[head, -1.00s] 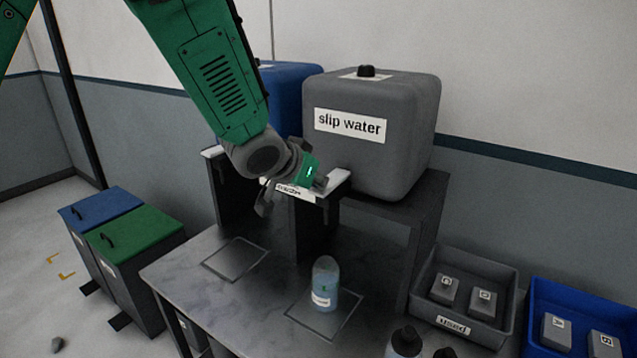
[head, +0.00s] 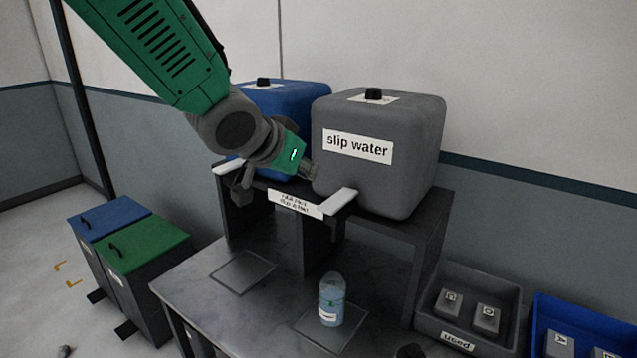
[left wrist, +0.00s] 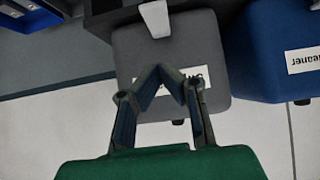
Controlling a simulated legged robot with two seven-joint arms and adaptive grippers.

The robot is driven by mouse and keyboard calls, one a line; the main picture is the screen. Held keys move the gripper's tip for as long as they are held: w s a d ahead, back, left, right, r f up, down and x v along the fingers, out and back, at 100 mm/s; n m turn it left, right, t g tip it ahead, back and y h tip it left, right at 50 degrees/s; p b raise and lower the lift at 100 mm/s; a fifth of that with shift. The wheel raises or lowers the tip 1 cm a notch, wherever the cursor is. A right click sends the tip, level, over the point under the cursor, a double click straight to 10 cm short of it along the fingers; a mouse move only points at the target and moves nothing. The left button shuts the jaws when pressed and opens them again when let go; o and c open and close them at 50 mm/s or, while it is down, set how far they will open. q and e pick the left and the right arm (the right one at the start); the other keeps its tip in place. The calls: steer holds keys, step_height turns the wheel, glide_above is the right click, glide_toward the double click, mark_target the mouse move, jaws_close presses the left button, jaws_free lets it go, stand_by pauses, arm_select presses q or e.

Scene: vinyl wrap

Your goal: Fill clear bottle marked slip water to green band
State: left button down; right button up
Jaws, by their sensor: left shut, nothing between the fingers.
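The clear bottle (head: 331,303) stands upright on the right square outline on the bench. It holds pale blue liquid; its level against the green band is too small to read. The grey slip water tank (head: 352,165) sits on the raised shelf behind it, with a white lever (head: 341,201) at its front. My left gripper (head: 311,172) is shut and empty, before the tank's lower left, above and left of that lever. In the left wrist view its fingertips (left wrist: 160,70) meet in front of the tank, and the lever (left wrist: 155,18) is apart from them. My right gripper is out of view.
A blue tank (head: 292,108) stands left of the grey one, with its own white lever (head: 227,167). The left square outline (head: 243,272) is empty. A grey "used" bin (head: 483,337) and a blue bin (head: 537,335) are at the right. Lidded bins (head: 148,245) stand at the left.

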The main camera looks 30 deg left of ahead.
arm_select(q)
steer(key=shift+v, duration=1)
steer(key=shift+w, duration=0.15)
steer(key=s+d+f+g+b, duration=0.15)
steer(key=s+f+b, duration=0.25)
steer(key=f, duration=1.3)
steer(key=s+f+g+b, duration=0.3)
steer(key=s+f+b, duration=0.1)
steer(key=f, duration=1.2)
steer(key=s+a+f+n+g+y+b, duration=0.1)
steer(key=s+f+g+b, duration=0.4)
steer(key=s+f, duration=1.8)
step_height(320, 180, down, 3)
steer(key=a+b, duration=0.1)
steer(key=b, duration=0.2)
steer(key=shift+s, duration=0.25)
steer(key=shift+w, duration=0.15)
